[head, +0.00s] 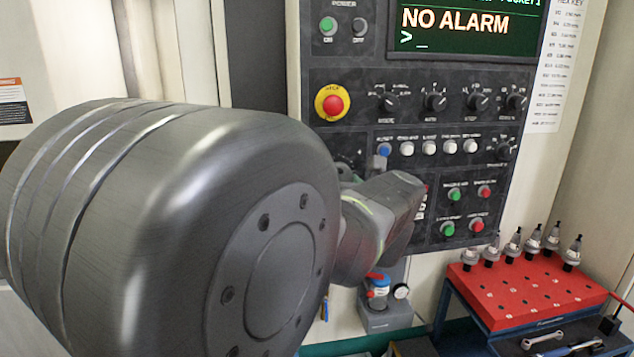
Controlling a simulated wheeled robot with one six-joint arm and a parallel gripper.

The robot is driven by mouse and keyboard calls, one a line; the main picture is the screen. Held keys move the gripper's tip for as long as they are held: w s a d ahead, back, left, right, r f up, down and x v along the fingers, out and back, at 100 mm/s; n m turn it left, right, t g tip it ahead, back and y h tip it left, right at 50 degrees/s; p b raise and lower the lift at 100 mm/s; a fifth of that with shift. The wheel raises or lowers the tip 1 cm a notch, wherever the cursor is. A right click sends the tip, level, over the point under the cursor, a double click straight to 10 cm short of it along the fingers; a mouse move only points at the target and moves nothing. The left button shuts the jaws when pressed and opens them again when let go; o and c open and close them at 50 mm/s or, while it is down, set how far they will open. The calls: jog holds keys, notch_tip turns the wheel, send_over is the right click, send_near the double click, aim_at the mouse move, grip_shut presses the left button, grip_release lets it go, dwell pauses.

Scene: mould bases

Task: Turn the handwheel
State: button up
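The control panel (440,125) fills the middle of the head view. A dark round part (347,160) shows at the panel's lower left, left of the blue button. It may be the handwheel, but my arm hides most of it. My arm's large grey joint covers the left and centre. The grey end of my arm with my gripper (393,200) is in front of the panel's lower left, close to that round part. I cannot make out its fingers, whether they touch anything, or whether they are open or shut.
The panel carries a red emergency stop (332,102), a row of white buttons (430,148) and a screen (465,28) reading NO ALARM. At the lower right, a red-topped cart (525,297) holds several tool holders. A small grey unit (386,312) sits below the panel.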

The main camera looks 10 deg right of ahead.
jog(key=shift+d+r+n+g+h+b, duration=0.15)
jog(key=shift+n+h+b, duration=0.15)
jog(key=shift+n+b, duration=4.9)
jog(key=shift+r+n+g+h+b, duration=0.15)
jog(key=shift+n+h+b, duration=0.15)
jog(key=shift+n+b, duration=4.9)
jog(key=shift+n+p, duration=0.45)
jog(key=shift+n, duration=0.15)
jog(key=o, duration=1)
jog(key=shift+c, duration=0.2)
